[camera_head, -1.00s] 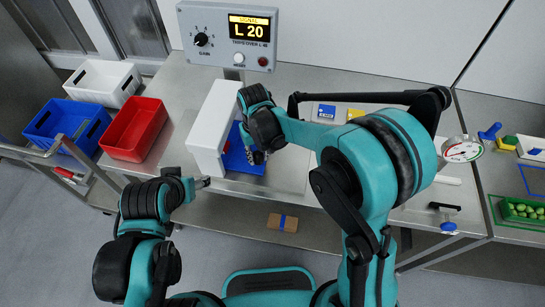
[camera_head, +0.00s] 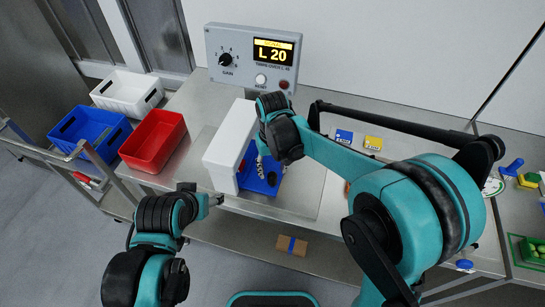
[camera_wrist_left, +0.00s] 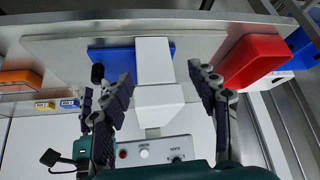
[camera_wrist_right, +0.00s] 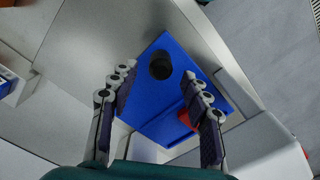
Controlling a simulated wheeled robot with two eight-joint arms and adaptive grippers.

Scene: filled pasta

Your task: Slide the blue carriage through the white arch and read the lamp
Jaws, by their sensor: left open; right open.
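The blue carriage (camera_head: 270,184) lies on a metal plate right beside the white arch (camera_head: 230,146), on its right. In the left wrist view, blue shows on both sides of the white arch (camera_wrist_left: 155,65). My right gripper (camera_head: 263,165) is open above the carriage. In the right wrist view the carriage (camera_wrist_right: 150,105) lies between and beyond its fingers, with a dark round knob (camera_wrist_right: 160,66) and a red piece (camera_wrist_right: 184,117). My left gripper (camera_head: 219,199) is open and empty in front of the arch. A panel display (camera_head: 273,52) reads L 20; a dull red lamp (camera_head: 284,85) sits below it.
A red bin (camera_head: 152,142), a blue bin (camera_head: 88,132) and a white bin (camera_head: 127,92) stand at the left. Blue and yellow blocks (camera_head: 373,143) lie right of the plate. A cardboard box (camera_head: 292,245) lies below the bench's front edge.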

